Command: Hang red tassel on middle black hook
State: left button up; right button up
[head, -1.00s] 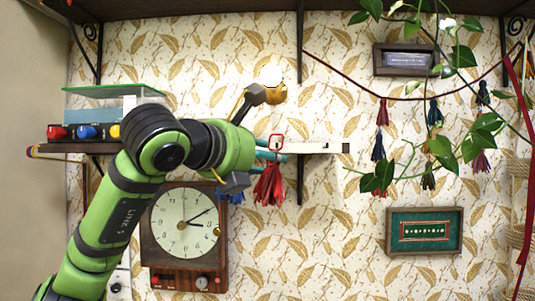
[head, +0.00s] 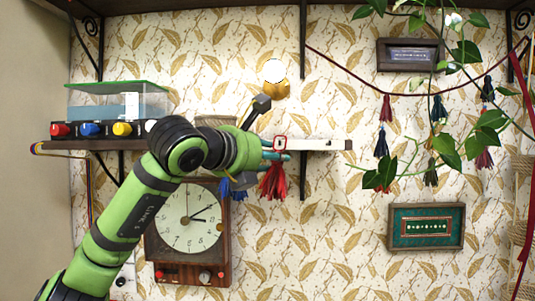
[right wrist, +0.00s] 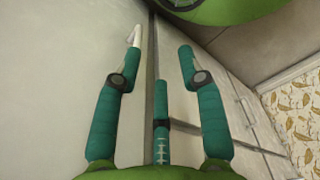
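The red tassel (head: 272,182) hangs below the fingers of my left gripper (head: 281,151) in the head view, with its red loop (head: 281,142) standing up above them. The gripper looks shut on the tassel's top, in front of the shelf edge. A white hook rail (head: 314,144) runs along this edge, and the loop overlaps it in the picture. Small dark marks show on the rail; the middle black hook cannot be told apart, and contact with the loop is unclear. My right gripper (right wrist: 160,62) is open and empty in the right wrist view.
A blue tassel (head: 234,187) hangs just left of the red one, partly behind my arm. A wall clock (head: 188,222) sits below the shelf (head: 341,145). A lamp with a white bulb (head: 274,71) is above. Tassels and leaves hang at the right.

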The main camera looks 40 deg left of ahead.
pick_arm(q)
jog(key=shift+w+a+f, duration=0.2)
jog(key=shift+w+a, duration=0.2)
jog(key=shift+w, duration=0.2)
jog(key=shift+w+a+f, duration=0.2)
jog(key=shift+w+a, duration=0.15)
jog(key=shift+w, duration=0.3)
jog(key=shift+w+a+f, duration=0.2)
jog(key=shift+w+a, duration=0.2)
jog(key=shift+w, duration=0.2)
jog(key=o, duration=1.1)
